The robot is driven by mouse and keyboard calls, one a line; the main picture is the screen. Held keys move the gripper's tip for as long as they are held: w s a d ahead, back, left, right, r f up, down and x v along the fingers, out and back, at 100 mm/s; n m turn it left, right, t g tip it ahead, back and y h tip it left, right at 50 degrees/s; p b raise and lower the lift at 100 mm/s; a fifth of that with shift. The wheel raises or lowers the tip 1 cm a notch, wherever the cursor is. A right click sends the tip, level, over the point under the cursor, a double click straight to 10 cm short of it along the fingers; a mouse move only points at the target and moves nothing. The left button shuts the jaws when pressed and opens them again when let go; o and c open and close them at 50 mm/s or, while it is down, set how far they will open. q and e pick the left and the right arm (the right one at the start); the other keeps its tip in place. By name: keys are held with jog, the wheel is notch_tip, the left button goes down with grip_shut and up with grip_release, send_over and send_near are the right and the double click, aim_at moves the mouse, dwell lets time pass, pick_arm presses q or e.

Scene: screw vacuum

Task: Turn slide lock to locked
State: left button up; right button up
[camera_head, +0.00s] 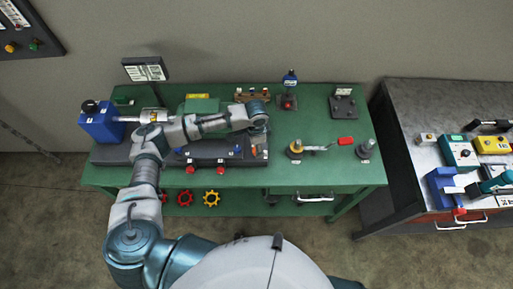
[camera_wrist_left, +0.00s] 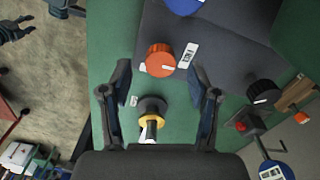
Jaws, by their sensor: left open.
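An orange round knob (camera_wrist_left: 160,60), which I take for the slide lock, sits at the end of a dark grey slide base (camera_wrist_left: 225,62) in the left wrist view. A white label (camera_wrist_left: 187,54) with small dark text lies beside it. In the head view the knob shows as a small orange patch (camera_head: 254,153) at the base's right end, partly covered by my arm. My left gripper (camera_wrist_left: 160,92) is open and empty, its fingers spread to either side below the knob in the picture, apart from it. In the head view the gripper (camera_head: 262,140) is over the base's right end. My right gripper is in neither view.
A post with a yellow ring (camera_wrist_left: 150,120) stands on the green table (camera_head: 230,178) between the fingers in the wrist picture. A blue-topped gauge (camera_head: 290,78) and a dark block (camera_head: 343,106) stand behind. A grey bench (camera_head: 400,92) with several devices is on the right.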

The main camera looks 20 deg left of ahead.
pick_arm(q)
jog(key=shift+f, duration=0.9)
jog(key=shift+a+f, duration=0.15)
jog(key=shift+c, duration=0.2)
jog(key=c, duration=1.1)
